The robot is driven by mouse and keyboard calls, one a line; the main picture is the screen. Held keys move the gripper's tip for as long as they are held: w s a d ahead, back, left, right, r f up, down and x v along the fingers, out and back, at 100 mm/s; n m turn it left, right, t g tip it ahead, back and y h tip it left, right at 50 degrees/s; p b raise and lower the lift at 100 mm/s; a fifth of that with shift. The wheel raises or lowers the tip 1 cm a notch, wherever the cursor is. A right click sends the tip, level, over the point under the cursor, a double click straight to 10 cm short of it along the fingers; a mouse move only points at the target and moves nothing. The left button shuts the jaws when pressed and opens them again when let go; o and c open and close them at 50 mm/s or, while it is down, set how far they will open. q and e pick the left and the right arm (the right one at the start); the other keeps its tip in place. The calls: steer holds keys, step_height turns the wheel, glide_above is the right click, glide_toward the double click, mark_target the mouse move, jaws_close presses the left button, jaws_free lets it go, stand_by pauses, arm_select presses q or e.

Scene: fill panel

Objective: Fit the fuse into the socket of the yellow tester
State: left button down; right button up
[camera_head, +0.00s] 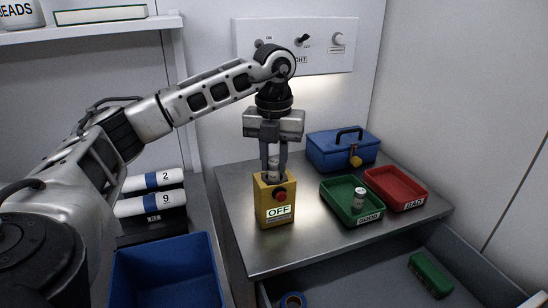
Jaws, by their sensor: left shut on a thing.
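The yellow tester (264,206) stands upright on the metal table, with a red button and a sign reading OFF on its front. My left gripper (273,160) points straight down over the tester's top. Its fingers are shut on a small silvery fuse (273,170). The fuse is upright at the tester's top opening; its lower end is hidden, so I cannot tell how deep it sits. My right gripper does not show.
A red tray (413,203) labelled BAD and a blue padlocked box (341,151) stand to the right and behind. A switch panel (296,45) is on the wall. Below are an open drawer (365,287) and a blue bin (165,275). The table's front left is clear.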

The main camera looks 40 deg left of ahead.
mark_target(274, 162)
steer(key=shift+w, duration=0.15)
arm_select(q)
steer(key=shift+f, duration=0.15)
steer(key=c, duration=1.2)
jaws_free()
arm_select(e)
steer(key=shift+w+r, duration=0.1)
arm_select(q)
step_height(274, 162, up, 12)
steer(key=p, duration=0.3)
steer(key=shift+r, duration=0.25)
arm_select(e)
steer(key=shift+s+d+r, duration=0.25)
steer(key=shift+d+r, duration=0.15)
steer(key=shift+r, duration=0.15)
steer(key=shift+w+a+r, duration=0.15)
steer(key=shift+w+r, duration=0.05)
arm_select(q)
steer(key=shift+f, duration=0.1)
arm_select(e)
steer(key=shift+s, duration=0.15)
